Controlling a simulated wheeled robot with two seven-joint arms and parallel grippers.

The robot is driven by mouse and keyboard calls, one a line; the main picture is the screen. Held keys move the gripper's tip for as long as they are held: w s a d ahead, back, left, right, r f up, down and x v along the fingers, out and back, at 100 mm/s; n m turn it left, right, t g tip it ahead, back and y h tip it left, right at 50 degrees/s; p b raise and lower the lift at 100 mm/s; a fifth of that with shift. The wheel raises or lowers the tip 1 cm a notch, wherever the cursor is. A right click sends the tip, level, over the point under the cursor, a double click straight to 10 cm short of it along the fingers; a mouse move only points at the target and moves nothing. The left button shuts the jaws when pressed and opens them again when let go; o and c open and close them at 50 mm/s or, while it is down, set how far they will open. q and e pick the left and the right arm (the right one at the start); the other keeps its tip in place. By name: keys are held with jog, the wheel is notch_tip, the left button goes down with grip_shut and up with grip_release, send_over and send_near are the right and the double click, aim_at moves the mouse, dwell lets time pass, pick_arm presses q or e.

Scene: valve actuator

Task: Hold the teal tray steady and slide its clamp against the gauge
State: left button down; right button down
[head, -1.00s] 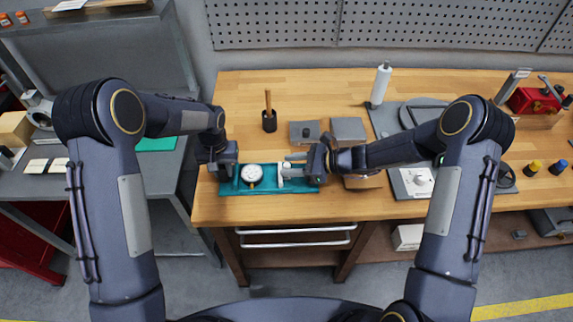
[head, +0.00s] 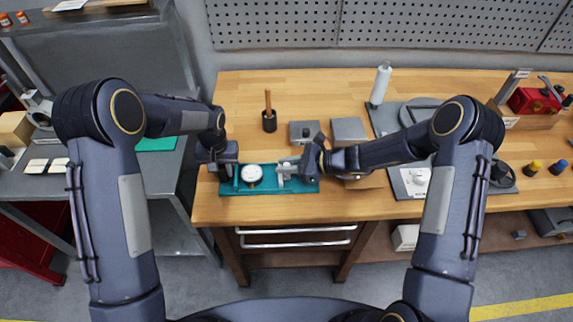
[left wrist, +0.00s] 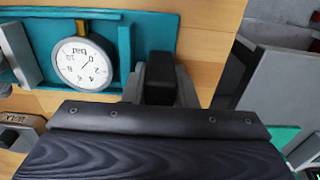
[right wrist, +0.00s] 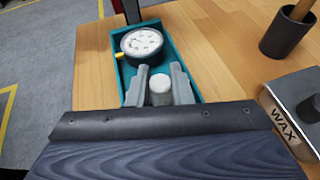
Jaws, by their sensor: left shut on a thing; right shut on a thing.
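The teal tray (head: 240,190) lies near the front edge of the wooden bench. The round white gauge (head: 251,174) sits in its left part; it also shows in the left wrist view (left wrist: 84,64). My left gripper (head: 233,172) is at the tray's left end, its fingers shut on a black block (left wrist: 160,72) there. My right gripper (head: 284,170) is shut on the white knob of the clamp (right wrist: 160,91), right of the gauge. A small gap shows between clamp and gauge. The fingers partly hide the clamp in the head view.
Behind the tray stand a dark cup with a wooden handle (head: 269,122) and a grey WAX block (head: 304,133), with another grey block (head: 348,130) beside it. A grey plate with a white dial (head: 414,180) lies to the right.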

aim_at(268, 179)
pick_arm(q)
jog(key=shift+s+f, duration=0.25)
jog(key=shift+f, duration=0.05)
pick_arm(e)
jog(key=a, duration=0.5)
jog(key=shift+a, duration=0.4)
jog(key=shift+s, duration=0.1)
jog(key=c, duration=1.3)
grip_release()
jog(key=shift+d, duration=0.1)
jog(key=v, duration=1.2)
jog(key=shift+r, duration=0.1)
